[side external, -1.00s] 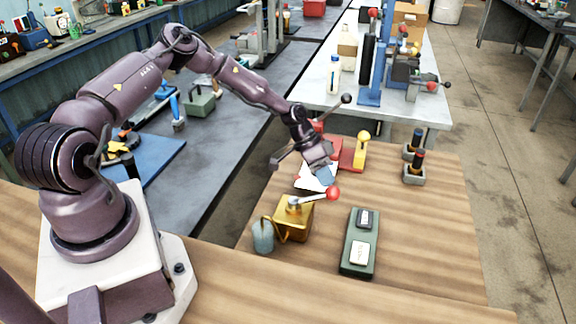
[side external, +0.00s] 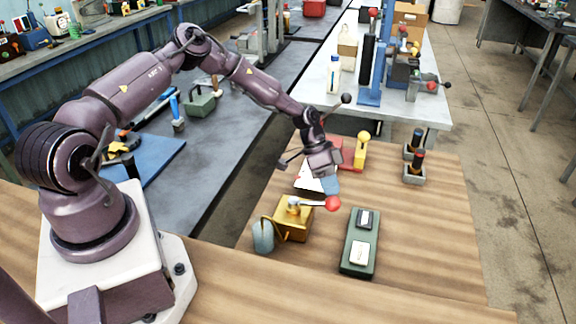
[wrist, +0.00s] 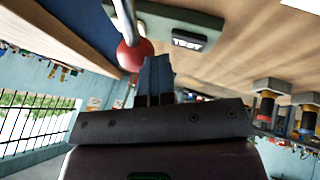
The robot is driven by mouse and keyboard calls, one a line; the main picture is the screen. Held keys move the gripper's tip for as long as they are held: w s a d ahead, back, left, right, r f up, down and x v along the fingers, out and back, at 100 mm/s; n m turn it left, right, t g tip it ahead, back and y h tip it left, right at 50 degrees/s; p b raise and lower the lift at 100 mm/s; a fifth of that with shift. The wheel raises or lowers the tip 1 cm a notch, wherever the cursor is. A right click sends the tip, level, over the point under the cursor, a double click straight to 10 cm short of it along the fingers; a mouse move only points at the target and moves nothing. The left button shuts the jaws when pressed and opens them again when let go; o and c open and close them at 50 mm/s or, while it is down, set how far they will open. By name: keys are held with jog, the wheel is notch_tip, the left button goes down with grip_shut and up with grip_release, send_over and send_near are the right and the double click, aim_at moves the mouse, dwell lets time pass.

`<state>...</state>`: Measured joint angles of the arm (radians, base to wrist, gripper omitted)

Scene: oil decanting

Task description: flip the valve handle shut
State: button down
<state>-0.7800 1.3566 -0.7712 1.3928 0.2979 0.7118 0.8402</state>
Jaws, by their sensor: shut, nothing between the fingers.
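The valve is a yellow-brass block (side external: 294,224) on the wooden table, with a glass jar (side external: 263,237) at its left side. Its lever handle (side external: 312,205) points right and ends in a red ball knob (side external: 333,204). In the wrist view the red knob (wrist: 134,55) on its metal rod (wrist: 124,18) appears just left of my fingertips. My gripper (side external: 330,188) is shut and empty, just behind the knob in the side view. It also shows in the wrist view (wrist: 155,72). I cannot tell whether the fingers touch the knob.
A green box with two labelled buttons (side external: 359,243) stands right of the valve. Behind my gripper are a red and yellow lever device (side external: 361,150) and a white sheet (side external: 308,180). The table's front right is clear.

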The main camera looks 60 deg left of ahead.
jog(key=shift+d, duration=0.15)
jog(key=w+a+r, duration=0.1)
jog(key=a+r, duration=0.8)
jog(key=shift+w, duration=0.3)
